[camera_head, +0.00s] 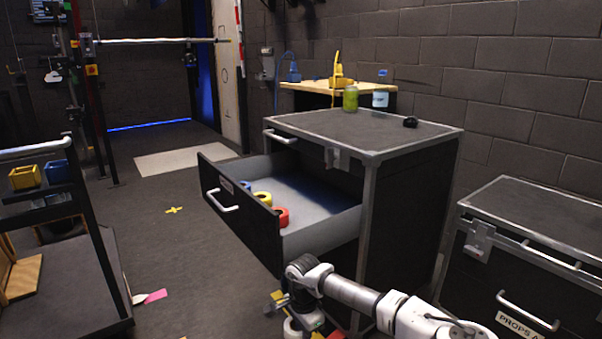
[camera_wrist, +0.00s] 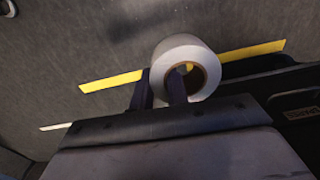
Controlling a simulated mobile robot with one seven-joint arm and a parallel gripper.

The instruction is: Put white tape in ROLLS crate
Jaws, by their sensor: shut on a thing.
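The white tape (camera_wrist: 160,62) is a pale roll with a brown core in the wrist view. My gripper (camera_wrist: 160,88) is shut on the roll's wall, with one finger in its hole and one outside. In the head view my arm reaches low in front of an open drawer (camera_head: 235,208) of a dark case, and the grip is hard to make out. The drawer holds a blue, a yellow (camera_head: 263,198) and a red roll (camera_head: 282,217). Its front label is too small to read, so I cannot tell if it is the ROLLS crate.
The drawer's case (camera_head: 350,128) has a small black object on top. A second case (camera_head: 540,215), marked PROPS, stands at the right. A cart (camera_head: 80,270) with yellow and blue bins stands at the left. Floor between cart and drawer is mostly clear, with tape marks.

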